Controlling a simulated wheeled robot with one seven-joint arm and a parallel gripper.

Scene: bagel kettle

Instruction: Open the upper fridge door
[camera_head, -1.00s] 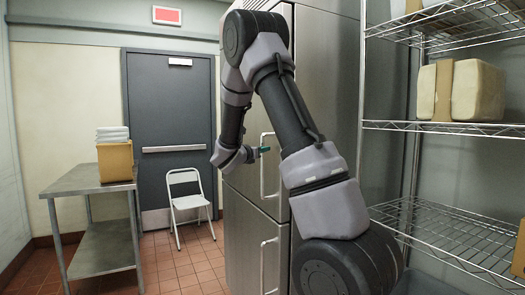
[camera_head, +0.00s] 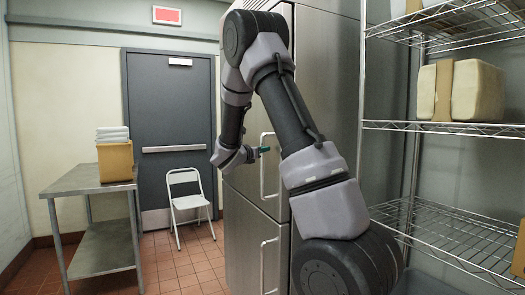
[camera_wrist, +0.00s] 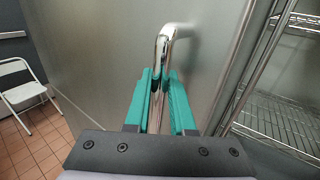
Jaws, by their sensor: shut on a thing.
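The steel fridge (camera_head: 330,90) stands in the middle of the head view, partly hidden behind my arm. Its upper door (camera_head: 243,188) looks closed, with a vertical bar handle (camera_head: 263,178) near its right edge. My gripper (camera_head: 262,149) is at the upper part of this handle. In the wrist view, the green fingers of my gripper (camera_wrist: 160,92) stand on both sides of the shiny handle (camera_wrist: 161,60) and are shut on it, just below its top bend. The lower door has its own handle (camera_head: 264,266), with nothing on it.
A wire shelf rack (camera_head: 445,128) with wrapped blocks stands close on the right of the fridge. A white folding chair (camera_head: 187,205) stands on the floor to the left, before a grey door (camera_head: 170,110). A steel table (camera_head: 90,182) stands at the far left. Tiled floor between is clear.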

